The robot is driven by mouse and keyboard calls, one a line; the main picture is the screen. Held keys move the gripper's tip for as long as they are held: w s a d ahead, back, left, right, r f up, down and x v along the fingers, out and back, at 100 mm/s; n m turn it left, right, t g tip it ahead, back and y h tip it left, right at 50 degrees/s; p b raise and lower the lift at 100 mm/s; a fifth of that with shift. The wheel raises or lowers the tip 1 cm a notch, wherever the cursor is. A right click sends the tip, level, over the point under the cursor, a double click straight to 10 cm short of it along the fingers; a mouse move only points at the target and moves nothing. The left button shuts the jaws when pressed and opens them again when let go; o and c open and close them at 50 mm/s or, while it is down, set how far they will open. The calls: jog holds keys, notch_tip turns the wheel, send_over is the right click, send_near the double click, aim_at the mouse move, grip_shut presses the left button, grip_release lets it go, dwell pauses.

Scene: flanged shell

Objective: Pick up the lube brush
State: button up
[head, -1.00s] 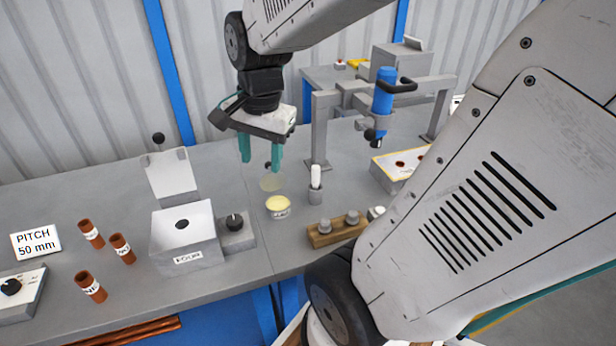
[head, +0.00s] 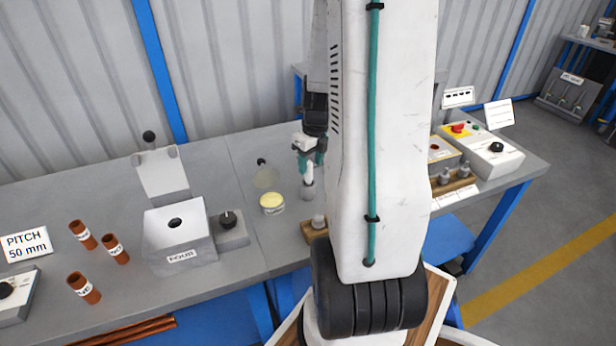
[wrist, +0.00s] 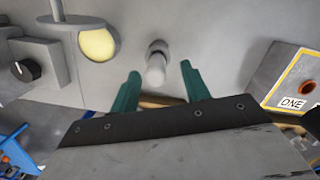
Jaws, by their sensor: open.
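The lube brush (head: 308,171) stands upright with its white handle up in a small grey cup (head: 307,191) on the bench. It also shows in the wrist view (wrist: 155,72), seen from above, in the gap between the teal fingertips. My gripper (head: 311,159) is open, its fingers down at the handle's top in the head view. In the wrist view my gripper (wrist: 160,74) has clear space on both sides of the handle. I cannot tell how deep the handle sits between the fingers. My arm hides part of the gripper in the head view.
An open tin of yellow grease (head: 271,203) stands just left of the cup. A grey box with a hole (head: 180,240) is further left. A wooden block (head: 308,232) with grey pieces lies in front. A yellow-edged box (wrist: 290,75) is to the right.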

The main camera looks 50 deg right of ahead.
aim_at(308, 171)
jog(key=f, duration=0.4)
jog(key=shift+w+a, duration=0.2)
jog(key=shift+w, duration=0.2)
grip_shut()
jog(key=shift+r, duration=0.1)
